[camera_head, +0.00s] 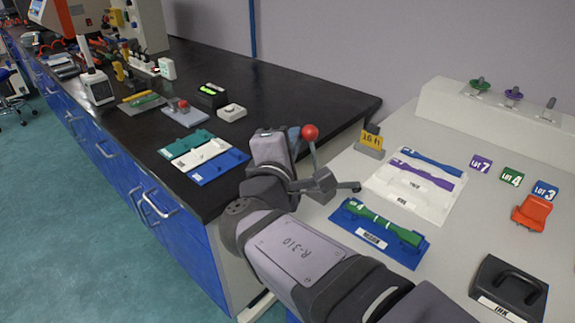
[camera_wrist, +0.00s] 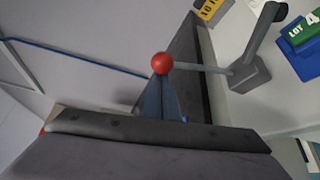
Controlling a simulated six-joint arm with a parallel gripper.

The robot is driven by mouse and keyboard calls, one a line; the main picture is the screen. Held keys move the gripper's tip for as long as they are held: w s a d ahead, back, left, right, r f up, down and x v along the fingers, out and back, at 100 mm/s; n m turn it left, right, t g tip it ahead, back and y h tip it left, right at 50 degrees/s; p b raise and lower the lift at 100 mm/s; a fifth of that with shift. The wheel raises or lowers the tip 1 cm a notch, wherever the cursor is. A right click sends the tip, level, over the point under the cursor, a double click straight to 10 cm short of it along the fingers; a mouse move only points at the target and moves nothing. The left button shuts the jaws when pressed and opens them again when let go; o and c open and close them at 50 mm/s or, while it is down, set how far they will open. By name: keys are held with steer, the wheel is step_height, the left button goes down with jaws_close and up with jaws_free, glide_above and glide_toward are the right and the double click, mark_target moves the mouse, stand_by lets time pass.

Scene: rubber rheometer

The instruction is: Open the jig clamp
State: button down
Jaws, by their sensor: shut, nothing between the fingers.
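The jig clamp (camera_head: 320,184) is a grey block with a lever ending in a red ball (camera_head: 310,132). In the head view the lever stands up and its dark arm (camera_head: 350,186) reaches right. The wrist view shows the clamp block (camera_wrist: 249,75) at right and the ball (camera_wrist: 162,63) at the end of the lever. My gripper (camera_head: 294,136) is shut and empty, just left of the ball. In the wrist view its fingertips (camera_wrist: 159,84) are close to the ball; I cannot tell whether they touch it. A blue jig (camera_head: 417,254) holds a green specimen (camera_head: 385,222) right of the clamp.
A white sheet (camera_head: 432,205) with blue and purple specimens lies behind the jig. A yellow "16" tag (camera_head: 371,140) stands behind the clamp. An orange object (camera_head: 532,212) and a black case (camera_head: 508,288) sit at right. The black bench (camera_head: 300,87) is at left.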

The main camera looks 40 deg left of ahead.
steer(key=shift+d+r+m+t+y+b, duration=0.1)
steer(key=shift+d+m+t+y+b, duration=0.6)
steer(key=shift+b, duration=3.15)
steer(key=shift+d+m+t+b, duration=0.2)
steer(key=shift+d+m+b, duration=1.1)
steer(key=shift+b, duration=2.5)
steer(key=b, duration=0.2)
steer(key=d+m+b, duration=0.1)
steer(key=shift+d+r+t+b, duration=0.1)
steer(key=shift+r+t+b, duration=0.2)
steer(key=shift+b, duration=0.05)
steer(key=shift+w+d+r, duration=0.1)
steer(key=shift+d, duration=0.05)
steer(key=shift+r, duration=0.1)
steer(key=shift+a+r, duration=0.15)
steer(key=shift+a, duration=0.55)
glide_toward(312, 139)
steer(key=s, duration=0.1)
steer(key=s+a+r+p, duration=0.1)
steer(key=s, duration=0.1)
steer(key=shift+a+r, duration=0.25)
